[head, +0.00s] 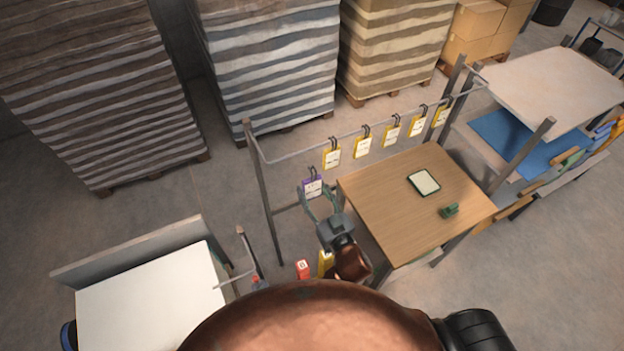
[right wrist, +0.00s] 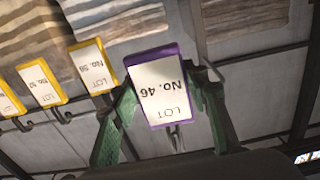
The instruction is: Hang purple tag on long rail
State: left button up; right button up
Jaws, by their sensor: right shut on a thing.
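The purple tag (head: 313,187) is upright with its hook on top, a little below and in front of the left part of the long rail (head: 302,149). Its hook appears apart from the rail. My right gripper (head: 316,194) is shut on the tag, with a finger at each side edge. In the right wrist view the purple tag (right wrist: 168,88) shows upside down, its label reading LOT No. 46, between the green fingers of my right gripper (right wrist: 165,105). Several yellow tags (head: 363,141) hang along the long rail to the right. My left gripper is out of view.
A wooden table (head: 385,205) with a tablet (head: 424,182) and a green object (head: 449,211) stands right of my right gripper. A red tag (head: 303,269) shows low, near my body. A white-topped table (head: 150,300) is at lower left. Stacked sacks (head: 270,70) stand behind.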

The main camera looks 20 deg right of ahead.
jog(key=shift+w+a+r, duration=0.25)
jog(key=w+a+f+b, duration=0.1)
jog(key=w+b, duration=0.3)
jog(key=w, duration=0.4)
jog(key=shift+w+a+f, duration=0.3)
jog(key=shift+w+f, duration=0.05)
jog(key=shift+f, duration=0.35)
dwell(0.4)
